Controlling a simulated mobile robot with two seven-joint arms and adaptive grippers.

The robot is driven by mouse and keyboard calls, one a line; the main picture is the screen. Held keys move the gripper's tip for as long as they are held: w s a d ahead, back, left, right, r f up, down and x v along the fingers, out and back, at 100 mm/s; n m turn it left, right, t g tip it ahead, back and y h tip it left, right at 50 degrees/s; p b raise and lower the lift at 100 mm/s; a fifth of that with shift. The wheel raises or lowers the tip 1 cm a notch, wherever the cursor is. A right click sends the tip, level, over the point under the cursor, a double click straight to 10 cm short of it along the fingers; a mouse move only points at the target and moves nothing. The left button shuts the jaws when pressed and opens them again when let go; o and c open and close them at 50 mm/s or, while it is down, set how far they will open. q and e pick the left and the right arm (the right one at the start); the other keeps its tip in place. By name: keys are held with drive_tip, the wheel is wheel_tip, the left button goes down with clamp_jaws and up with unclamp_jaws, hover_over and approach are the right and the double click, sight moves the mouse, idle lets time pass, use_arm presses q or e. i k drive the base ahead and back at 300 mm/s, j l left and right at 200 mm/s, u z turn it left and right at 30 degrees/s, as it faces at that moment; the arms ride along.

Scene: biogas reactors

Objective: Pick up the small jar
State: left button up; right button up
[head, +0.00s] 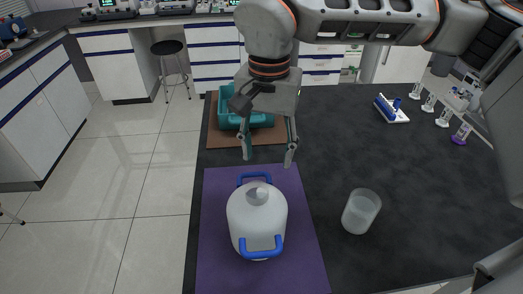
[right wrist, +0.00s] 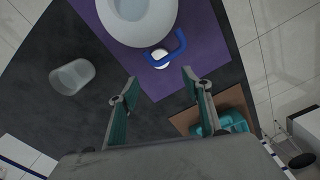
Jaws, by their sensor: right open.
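My right gripper (head: 269,158) is open and empty, pointing down over the bench just behind a large white container (head: 257,222) with blue handles. In the right wrist view its spread fingers (right wrist: 160,79) show apart, with nothing between them. A small white round thing (right wrist: 160,58) shows through the container's blue handle, just beyond the fingertips; I cannot tell if it is the small jar or part of the container. It cannot be made out in the head view. A frosted, open-topped cup (head: 361,212) stands upright to the right, also in the right wrist view (right wrist: 72,77). My left gripper is out of view.
The large container stands on a purple mat (head: 222,265). A teal bin (head: 229,119) sits on a brown mat (head: 219,138) behind it. A blue and white rack (head: 390,109) and several small flasks (head: 443,117) stand far right. The dark bench (head: 345,140) between is clear.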

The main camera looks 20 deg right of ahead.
sight(364, 205)
drive_tip(key=k+l, duration=1.25)
